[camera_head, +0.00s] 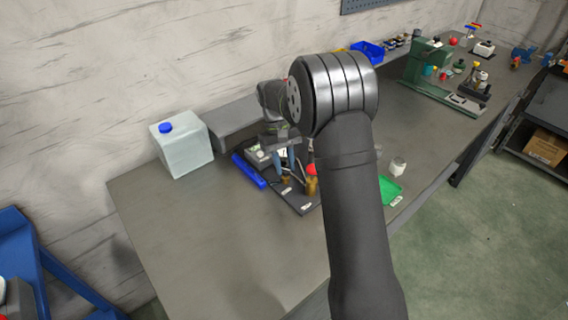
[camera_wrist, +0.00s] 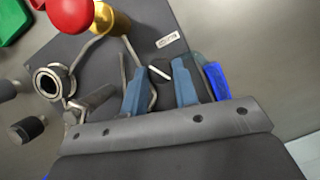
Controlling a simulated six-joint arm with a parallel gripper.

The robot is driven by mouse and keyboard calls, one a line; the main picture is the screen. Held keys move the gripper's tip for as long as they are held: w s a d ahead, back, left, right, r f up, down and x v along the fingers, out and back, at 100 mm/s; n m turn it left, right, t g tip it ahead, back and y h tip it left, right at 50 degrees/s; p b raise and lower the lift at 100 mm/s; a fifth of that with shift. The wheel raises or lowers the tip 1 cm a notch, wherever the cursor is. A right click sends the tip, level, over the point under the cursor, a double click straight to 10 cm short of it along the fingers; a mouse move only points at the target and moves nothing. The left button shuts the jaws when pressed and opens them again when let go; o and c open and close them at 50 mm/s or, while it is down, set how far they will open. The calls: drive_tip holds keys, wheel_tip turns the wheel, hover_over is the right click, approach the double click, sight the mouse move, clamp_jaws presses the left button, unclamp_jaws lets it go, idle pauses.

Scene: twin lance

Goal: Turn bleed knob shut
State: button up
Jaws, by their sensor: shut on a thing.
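The small dark bleed knob (camera_wrist: 157,75) shows in the wrist view with a pale bar across it. My gripper (camera_wrist: 162,68) has its two blue fingers on either side of this knob and is shut on it. The fingers hide part of the knob's sides. In the head view my gripper (camera_head: 285,166) points down over the dark base plate (camera_head: 300,206), and the knob cannot be made out there. A red knob on a brass body (camera_head: 311,186) stands just right of the fingers. It also shows at the wrist view's top left as a red ball (camera_wrist: 70,14).
Bent metal tubing and a ring-shaped fitting (camera_wrist: 50,83) lie close to the fingers. A blue bar (camera_head: 249,171) lies left of the plate. A green tray (camera_head: 389,190) and a white jar (camera_head: 398,166) are to the right. The front left of the bench is clear.

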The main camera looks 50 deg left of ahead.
drive_tip(key=m+g, duration=0.1)
drive_tip(key=m, duration=0.2)
drive_tip(key=m+y, duration=0.1)
drive_tip(key=m, duration=0.2)
drive_tip(key=shift+w+g, duration=0.2)
drive_tip(key=shift+g, duration=0.2)
drive_tip(key=shift+d, duration=0.1)
drive_tip(key=o, duration=1)
drive_tip(key=v, duration=1.7)
drive_tip(key=shift+w+d+r, duration=0.15)
drive_tip(key=shift+w+r, duration=0.1)
drive_tip(key=shift+f, duration=0.1)
drive_tip(key=x, duration=1.7)
drive_tip(key=shift+s+f, duration=0.15)
drive_tip(key=shift+s, duration=0.1)
